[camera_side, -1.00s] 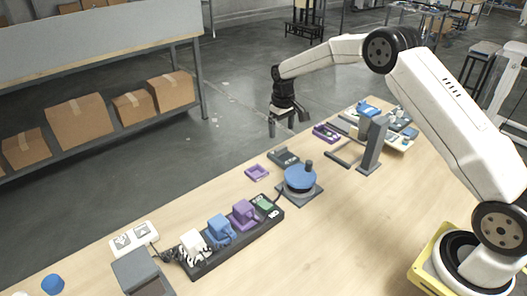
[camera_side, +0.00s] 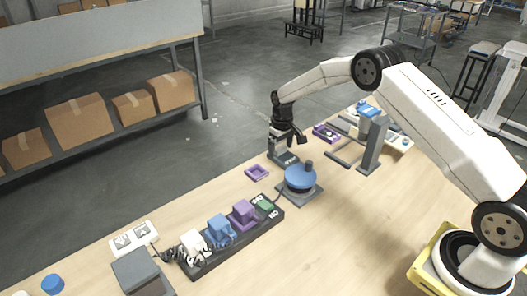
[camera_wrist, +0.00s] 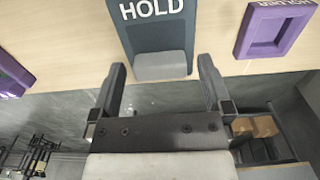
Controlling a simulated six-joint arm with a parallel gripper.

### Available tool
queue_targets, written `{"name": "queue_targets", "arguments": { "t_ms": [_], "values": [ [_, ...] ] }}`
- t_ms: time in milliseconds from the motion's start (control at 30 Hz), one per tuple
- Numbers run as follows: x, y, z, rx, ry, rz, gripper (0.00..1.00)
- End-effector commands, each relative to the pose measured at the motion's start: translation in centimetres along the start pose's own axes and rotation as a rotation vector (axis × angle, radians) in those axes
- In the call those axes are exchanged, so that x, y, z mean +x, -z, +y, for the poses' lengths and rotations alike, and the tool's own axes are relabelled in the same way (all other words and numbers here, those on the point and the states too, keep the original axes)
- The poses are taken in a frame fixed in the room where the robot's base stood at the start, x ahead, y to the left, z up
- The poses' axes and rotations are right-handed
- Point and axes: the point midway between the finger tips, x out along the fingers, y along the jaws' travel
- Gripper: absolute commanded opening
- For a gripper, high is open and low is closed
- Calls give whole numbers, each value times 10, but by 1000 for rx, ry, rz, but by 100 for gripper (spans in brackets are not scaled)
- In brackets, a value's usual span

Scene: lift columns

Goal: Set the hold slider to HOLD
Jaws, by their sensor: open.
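The hold slider is a dark grey plate (camera_wrist: 160,28) with the white word HOLD, and it lies on the wooden table. A light grey block (camera_wrist: 161,65) sits at the plate's near end in the wrist view, below the lettering. In the side view the plate (camera_side: 287,159) is partly hidden under my gripper (camera_side: 290,139). My gripper also shows in the wrist view (camera_wrist: 162,66), open, with one finger on each side of the block and gaps between. Whether the fingers are at the block's height cannot be told.
A purple open tray (camera_side: 257,173) lies beside the plate. A blue round turntable with a knob (camera_side: 300,177) stands close by. A power strip with plugs (camera_side: 232,237) is nearer. A grey upright stand (camera_side: 373,146) is to the right. The table's front right is clear.

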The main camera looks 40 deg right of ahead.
Motion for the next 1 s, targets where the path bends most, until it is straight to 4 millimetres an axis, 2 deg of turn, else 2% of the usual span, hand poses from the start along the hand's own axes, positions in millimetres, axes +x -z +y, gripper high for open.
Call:
{"name": "queue_targets", "arguments": {
  "t_ms": [300,367,600,633,1000],
  "values": [
    [2,0,0,0,0,1,100],
    [2,0,0,0,0,1,84],
    [2,0,0,0,0,1,8],
    [2,0,0,0,0,0,0],
    [2,-6,0,0,0,-2,0]
  ]
}}
